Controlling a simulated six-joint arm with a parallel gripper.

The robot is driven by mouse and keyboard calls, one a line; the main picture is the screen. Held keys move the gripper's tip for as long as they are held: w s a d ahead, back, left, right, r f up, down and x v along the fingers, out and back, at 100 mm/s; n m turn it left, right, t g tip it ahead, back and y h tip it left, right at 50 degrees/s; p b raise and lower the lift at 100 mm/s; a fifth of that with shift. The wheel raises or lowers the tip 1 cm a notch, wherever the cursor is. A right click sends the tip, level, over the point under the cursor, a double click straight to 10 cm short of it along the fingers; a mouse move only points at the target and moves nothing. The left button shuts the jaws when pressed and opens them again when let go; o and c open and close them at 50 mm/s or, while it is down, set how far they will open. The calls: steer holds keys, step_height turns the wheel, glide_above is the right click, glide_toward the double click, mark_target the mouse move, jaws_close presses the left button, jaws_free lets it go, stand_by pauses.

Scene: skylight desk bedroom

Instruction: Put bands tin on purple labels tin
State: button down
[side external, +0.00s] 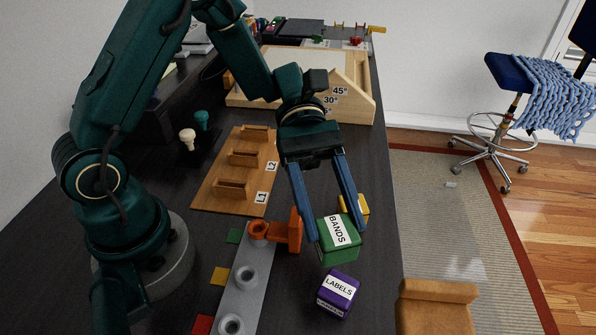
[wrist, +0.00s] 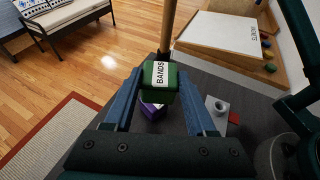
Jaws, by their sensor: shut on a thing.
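The green bands tin (side external: 338,250) has a white label reading BANDS and is held between the fingers of my gripper (side external: 337,232), above the desk. The purple labels tin (side external: 338,290) stands on the desk near its right edge, just below the held tin in the side view. In the wrist view the bands tin (wrist: 158,85) sits between my two blue fingers (wrist: 160,95), and the purple tin (wrist: 152,110) shows partly behind it. Most of the purple tin is hidden there. I cannot tell the exact gap between the two tins.
An orange part (side external: 290,232) and a yellow block (side external: 356,206) are close to the held tin. A grey strip with round posts (side external: 240,290) lies to the left. A wooden slotted board (side external: 240,170) and an angled wooden stand (side external: 340,95) are farther back.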

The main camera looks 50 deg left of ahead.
mark_target(332, 216)
steer(key=shift+s+d+f, duration=0.15)
steer(key=shift+d+f, duration=0.3)
steer(key=shift+d, duration=0.15)
steer(key=shift+s+d+f, duration=0.15)
steer(key=shift+d+f, duration=0.25)
steer(key=shift+d, duration=0.2)
steer(key=shift+f, duration=1.9)
steer(key=shift+f, duration=0.2)
steer(key=shift+c, duration=1.1)
jaws_free()
steer(key=shift+r, duration=0.1)
